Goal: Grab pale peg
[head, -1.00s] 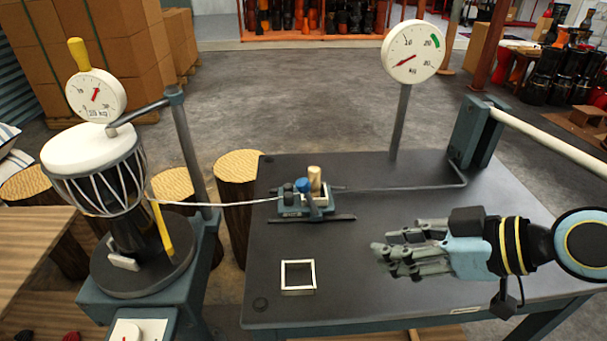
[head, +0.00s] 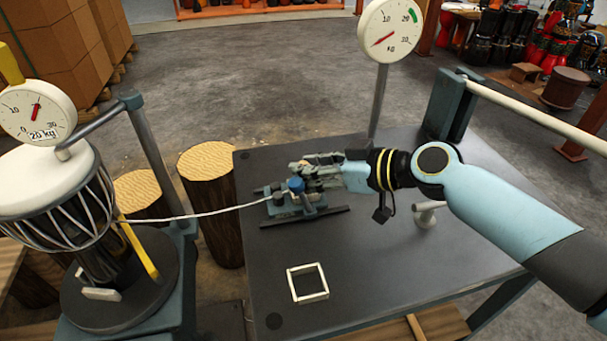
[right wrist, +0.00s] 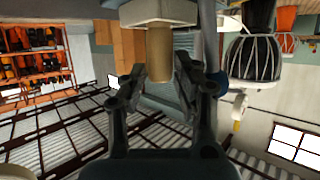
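The pale peg (head: 304,163) stands in the small blue-grey block (head: 290,209) on the dark table, beside a blue-capped peg (head: 296,184) and a dark peg. In the head view my right gripper (head: 312,168) reaches in from the right at the pale peg and hides most of it. In the right wrist view the tan peg (right wrist: 160,52) lies between the two fingers of the right gripper (right wrist: 157,82), which stand apart. A gap shows on its left side; contact on the right is unclear. My left gripper is not in view.
A white cord (head: 210,213) runs from the block to the drum (head: 50,190) on the left. A square frame (head: 308,283) lies on the table's front part. A dial gauge (head: 391,30) stands behind. A pale handle (head: 426,213) is under my right arm.

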